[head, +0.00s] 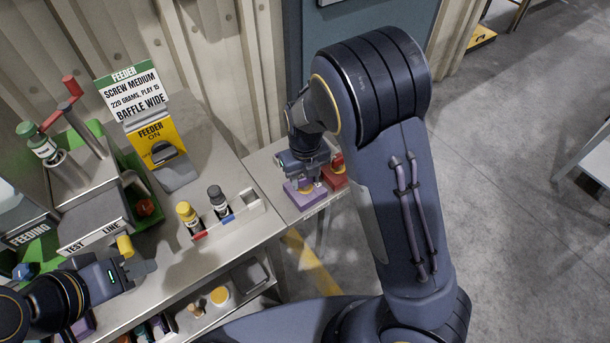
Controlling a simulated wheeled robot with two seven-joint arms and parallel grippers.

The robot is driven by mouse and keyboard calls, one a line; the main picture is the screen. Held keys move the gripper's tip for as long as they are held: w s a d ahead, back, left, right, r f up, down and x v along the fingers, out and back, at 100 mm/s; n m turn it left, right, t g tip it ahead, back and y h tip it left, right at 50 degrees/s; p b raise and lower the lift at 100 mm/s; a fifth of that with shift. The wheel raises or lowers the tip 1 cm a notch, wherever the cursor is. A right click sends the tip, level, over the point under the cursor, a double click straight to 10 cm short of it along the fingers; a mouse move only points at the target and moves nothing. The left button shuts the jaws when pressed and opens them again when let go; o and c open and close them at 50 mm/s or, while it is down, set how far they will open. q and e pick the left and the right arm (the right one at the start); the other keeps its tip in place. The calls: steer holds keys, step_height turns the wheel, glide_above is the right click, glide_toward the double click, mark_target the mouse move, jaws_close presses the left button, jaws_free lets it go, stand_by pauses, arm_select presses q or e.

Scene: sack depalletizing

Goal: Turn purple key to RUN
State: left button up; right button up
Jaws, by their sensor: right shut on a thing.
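A purple key-switch block (302,198) sits on the small light side shelf, right of the main bench. My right gripper (310,182) reaches down onto its top and is shut on the purple key there. The fingers mostly hide the key, so its exact angle and any RUN mark cannot be read. My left gripper (145,267) hangs over the front of the main bench at lower left, near a yellow cylinder (125,246). Whether its jaws are open is unclear.
A red block (336,172) stands close beside the purple one. Yellow-capped (189,217) and dark-capped (218,201) bottles stand in a white rack. A yellow feeder sign (158,140) and the test line unit (93,235) occupy the bench.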

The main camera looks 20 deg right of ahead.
steer(key=shift+m+p, duration=0.3)
steer(key=shift+n, duration=0.8)
steer(key=o, duration=1.1)
